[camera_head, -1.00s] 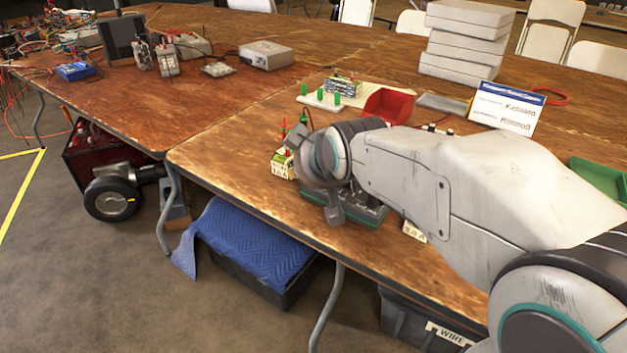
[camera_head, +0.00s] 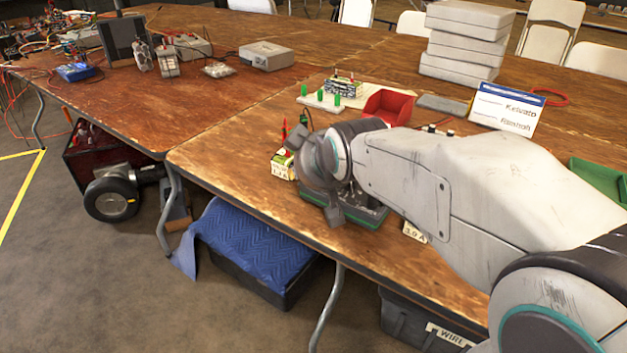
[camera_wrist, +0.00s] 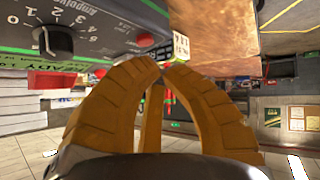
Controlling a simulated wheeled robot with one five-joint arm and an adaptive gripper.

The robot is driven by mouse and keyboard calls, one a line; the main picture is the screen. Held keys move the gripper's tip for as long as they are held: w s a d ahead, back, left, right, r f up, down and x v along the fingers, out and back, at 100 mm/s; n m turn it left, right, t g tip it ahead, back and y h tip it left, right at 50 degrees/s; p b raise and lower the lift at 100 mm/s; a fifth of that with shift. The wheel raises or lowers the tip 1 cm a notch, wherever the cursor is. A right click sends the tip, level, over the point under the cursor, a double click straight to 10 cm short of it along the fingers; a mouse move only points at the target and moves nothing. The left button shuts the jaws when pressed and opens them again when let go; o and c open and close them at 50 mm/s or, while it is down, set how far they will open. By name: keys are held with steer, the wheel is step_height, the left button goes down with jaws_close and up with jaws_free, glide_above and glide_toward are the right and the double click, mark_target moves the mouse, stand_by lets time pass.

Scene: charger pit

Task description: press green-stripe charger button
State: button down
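The green-stripe charger (camera_head: 372,217) is a dark box at the table's front edge, with a green band along its lower side. My wrist covers much of it in the head view. In the wrist view its face (camera_wrist: 95,22) fills the upper left, with a black dial, a green stripe (camera_wrist: 20,60) and a round red button (camera_wrist: 145,39). My gripper (camera_wrist: 163,69) has its yellow fingers brought together at the tips, with nothing seen between them. The tips appear just below the red button in the picture; whether they touch it I cannot tell.
A yellow-green unit with a tag (camera_head: 283,165) stands just left of my wrist. A small tag (camera_head: 414,232) lies to the right of the charger. A red bin (camera_head: 388,106), a white board with green pegs (camera_head: 325,102) and a sign (camera_head: 507,107) stand behind.

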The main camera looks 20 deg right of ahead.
steer(key=shift+f, duration=0.1)
steer(key=shift+f+b, duration=0.35)
steer(key=shift+b, duration=0.15)
steer(key=shift+d+f+b, duration=0.1)
steer(key=shift+f+b, duration=0.3)
steer(key=shift+f, duration=0.05)
stand_by(1.0)
steer(key=shift+r, duration=0.85)
steer(key=shift+r+p, duration=0.1)
steer(key=shift+p, duration=0.25)
